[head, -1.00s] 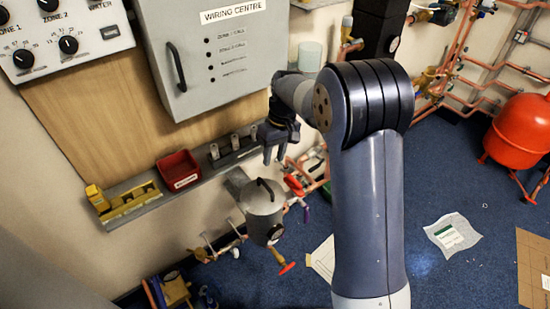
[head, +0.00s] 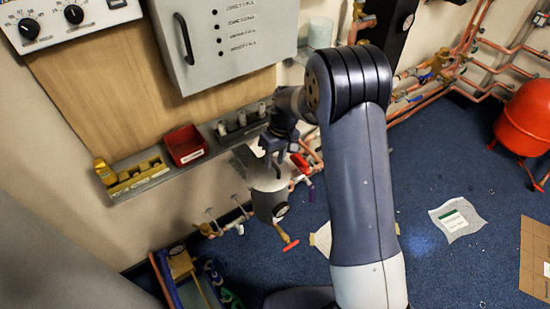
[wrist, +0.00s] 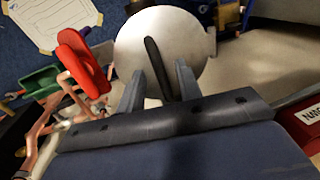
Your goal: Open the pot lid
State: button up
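The pot (head: 267,199) is a grey metal cylinder with a dark round dial on its lower side, mounted by the wall below the shelf. Its round silver lid (wrist: 184,40) with a dark bar handle (wrist: 157,66) shows from above in the wrist view. My gripper (wrist: 157,82) is open, with one finger on each side of the handle and visible gaps between. In the head view my gripper (head: 274,160) is over the lid and hides most of its top. The lid appears seated on the pot.
A red bin (head: 185,146) and a yellow block rack (head: 138,176) stand on the shelf to the left. A red lever handle (head: 301,163) and copper pipes are close on the pot's right. A grey wiring cabinet (head: 225,40) is above. Blue floor lies below.

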grip_shut()
jog(key=shift+r, duration=0.1)
dwell(0.6)
